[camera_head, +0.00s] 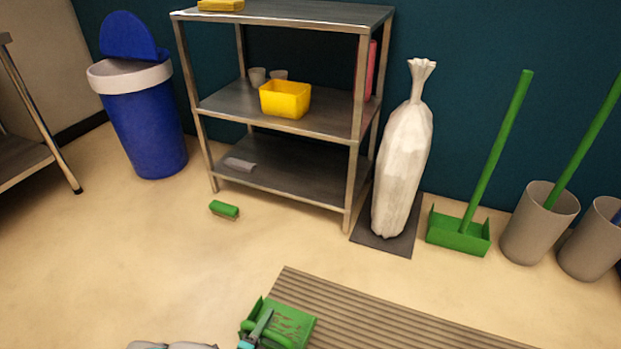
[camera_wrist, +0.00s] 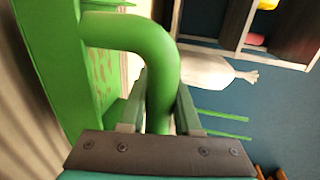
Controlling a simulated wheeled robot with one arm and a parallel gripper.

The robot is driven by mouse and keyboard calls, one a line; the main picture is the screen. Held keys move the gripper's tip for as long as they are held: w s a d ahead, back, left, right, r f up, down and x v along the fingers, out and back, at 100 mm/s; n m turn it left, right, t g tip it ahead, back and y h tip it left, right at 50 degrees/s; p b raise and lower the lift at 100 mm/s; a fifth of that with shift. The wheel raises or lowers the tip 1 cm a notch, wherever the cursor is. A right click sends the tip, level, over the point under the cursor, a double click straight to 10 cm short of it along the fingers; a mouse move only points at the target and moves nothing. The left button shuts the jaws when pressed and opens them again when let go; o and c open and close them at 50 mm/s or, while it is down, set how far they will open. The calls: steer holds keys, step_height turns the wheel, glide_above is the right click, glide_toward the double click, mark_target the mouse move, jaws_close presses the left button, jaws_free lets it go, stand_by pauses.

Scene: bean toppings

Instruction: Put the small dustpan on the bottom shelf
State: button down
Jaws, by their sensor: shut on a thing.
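The small green dustpan (camera_head: 290,318) is at the bottom of the head view, in front of the ribbed mat. My gripper (camera_head: 258,330) is shut on its handle. In the wrist view the thick green handle (camera_wrist: 160,75) passes between the fingers of my gripper (camera_wrist: 158,115), and the pan (camera_wrist: 60,60) is at the left with brownish marks on it. The metal shelf unit stands at the back; its bottom shelf (camera_head: 290,172) holds a grey folded item (camera_head: 239,165) at its left end and is otherwise bare.
A green brush (camera_head: 224,210) lies on the floor before the shelf. A white sack (camera_head: 402,160) stands right of the shelf, beside a long-handled green dustpan (camera_head: 459,232) and grey bins (camera_head: 538,228). A blue bin (camera_head: 145,120) stands left. Floor between the ribbed mat (camera_head: 380,320) and shelf is mostly clear.

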steer(key=w+d+r+p, duration=0.2)
steer(key=w+d+r, duration=0.1)
steer(key=w+r, duration=0.8)
steer(key=w+d+r+p, duration=0.1)
steer(key=w+d+r, duration=0.3)
steer(key=w+r, duration=0.7)
steer(key=d+r+p, duration=0.1)
steer(key=d+r, duration=0.9)
steer(key=r, duration=0.3)
steer(key=w+d+r+n+y+p, duration=0.1)
steer(key=d+r+p, duration=0.1)
steer(key=d+r, duration=0.8)
steer(key=shift+w+r+t, duration=0.15)
steer(key=shift+r+t, duration=0.15)
steer(key=shift+r, duration=1.4)
steer(key=shift+d, duration=0.1)
stand_by(1.7)
